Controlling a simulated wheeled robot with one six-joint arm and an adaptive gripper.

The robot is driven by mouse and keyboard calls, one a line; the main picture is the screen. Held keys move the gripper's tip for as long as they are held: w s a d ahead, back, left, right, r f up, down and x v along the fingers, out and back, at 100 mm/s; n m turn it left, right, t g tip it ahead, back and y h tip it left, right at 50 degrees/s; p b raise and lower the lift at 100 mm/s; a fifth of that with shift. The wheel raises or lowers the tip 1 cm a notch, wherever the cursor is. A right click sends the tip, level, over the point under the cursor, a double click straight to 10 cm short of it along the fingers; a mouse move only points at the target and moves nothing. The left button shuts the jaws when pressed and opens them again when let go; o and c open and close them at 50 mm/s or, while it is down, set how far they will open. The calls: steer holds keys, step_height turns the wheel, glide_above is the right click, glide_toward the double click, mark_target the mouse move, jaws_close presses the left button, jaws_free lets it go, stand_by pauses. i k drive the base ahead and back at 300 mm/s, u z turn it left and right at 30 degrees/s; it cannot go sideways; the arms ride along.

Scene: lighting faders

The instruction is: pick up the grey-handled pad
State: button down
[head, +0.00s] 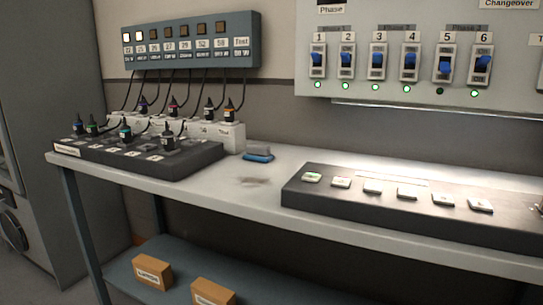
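A small pad (258,154) with a grey upper part and a blue lower part lies on the light grey bench top (225,200). It sits just right of the white sockets, toward the back of the bench. Nothing touches it from above. My gripper is not in view.
Left of the pad are a dark block (185,160) with several plugs and a row of white sockets (232,136) with cables. Right is a sloped dark panel (410,212) with several buttons. A dark smudge (254,181) marks the bench before the pad. A switch cabinet (420,85) hangs above.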

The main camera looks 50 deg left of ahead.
mark_target(256, 153)
steer(key=u, duration=2.15)
steer(key=k, duration=0.95)
steer(key=u, duration=1.45)
steer(key=i, duration=1.55)
steer(key=z, duration=0.9)
steer(key=i, duration=0.85)
steer(key=z, duration=0.95)
